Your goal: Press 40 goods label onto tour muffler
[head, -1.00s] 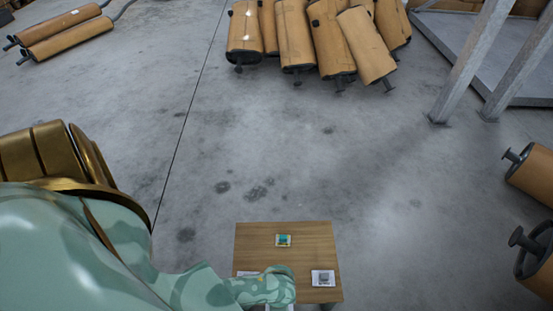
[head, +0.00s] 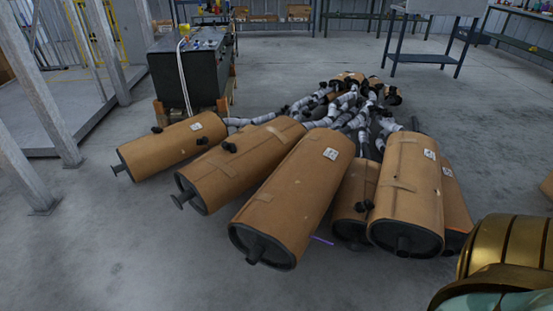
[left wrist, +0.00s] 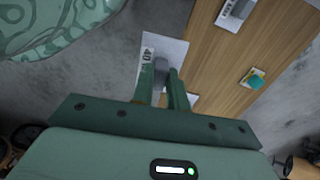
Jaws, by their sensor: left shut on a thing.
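In the left wrist view, my left gripper (left wrist: 165,88) is shut on the grey block on a white label (left wrist: 172,47) marked "40". The label lies beside or over the wooden table's edge; whether it touches the table I cannot tell. In the head view, several brown wrapped mufflers lie on the floor. A large one (head: 297,190) is in the middle, with others at left (head: 172,146) and right (head: 407,185). Some carry small white labels. I cannot tell which is the tour muffler. My right gripper is not in view.
The wooden table (left wrist: 222,60) also holds a teal block (left wrist: 256,79) and another white label (left wrist: 235,12). In the head view, a dark machine (head: 190,70) and grey posts (head: 50,110) stand at left.

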